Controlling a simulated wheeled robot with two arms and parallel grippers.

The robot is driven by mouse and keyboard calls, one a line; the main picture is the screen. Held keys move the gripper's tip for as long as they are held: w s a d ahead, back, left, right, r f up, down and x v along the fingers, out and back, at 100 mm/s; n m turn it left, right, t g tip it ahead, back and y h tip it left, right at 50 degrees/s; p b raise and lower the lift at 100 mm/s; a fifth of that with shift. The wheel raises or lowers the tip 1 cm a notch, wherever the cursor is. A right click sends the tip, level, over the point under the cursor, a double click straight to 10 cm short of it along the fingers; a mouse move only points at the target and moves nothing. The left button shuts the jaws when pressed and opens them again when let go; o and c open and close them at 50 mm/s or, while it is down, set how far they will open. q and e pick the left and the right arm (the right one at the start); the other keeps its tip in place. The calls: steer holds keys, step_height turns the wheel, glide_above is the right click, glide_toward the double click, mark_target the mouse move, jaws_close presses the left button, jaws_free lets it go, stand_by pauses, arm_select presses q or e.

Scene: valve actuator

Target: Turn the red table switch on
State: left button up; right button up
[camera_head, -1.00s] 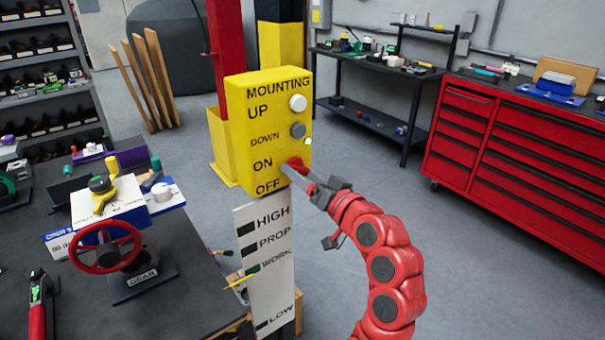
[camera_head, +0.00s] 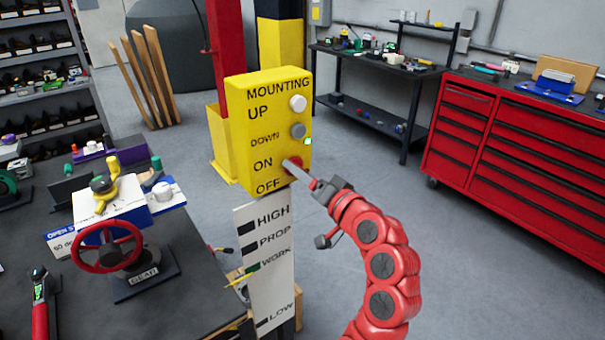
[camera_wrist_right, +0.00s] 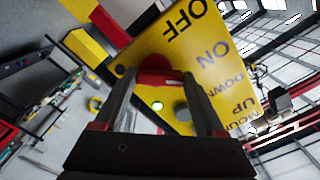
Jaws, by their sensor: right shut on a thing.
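The red switch (camera_head: 294,160) is a round knob on the right face of the yellow control box (camera_head: 239,135), level with the ON lettering and above OFF. My right gripper (camera_head: 290,166) reaches it from the lower right and is shut on it. In the right wrist view the red switch (camera_wrist_right: 158,73) sits between the two dark fingers of my right gripper (camera_wrist_right: 165,85), in front of the yellow box (camera_wrist_right: 205,65). The fingers partly hide the switch, and its exact angle cannot be told. My left gripper is not in view.
A white button (camera_head: 298,103), a grey button (camera_head: 298,130) and a lit green lamp (camera_head: 308,142) are above the switch. A labelled white board (camera_head: 268,225) stands below the box. The red valve wheel (camera_head: 106,246) is at left; a red cabinet (camera_head: 535,140) is at right.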

steer(key=o, duration=1.3)
steer(key=p+v, duration=1.4)
steer(key=v, duration=0.3)
steer(key=shift+s+d, duration=0.1)
steer(key=shift+s, duration=0.05)
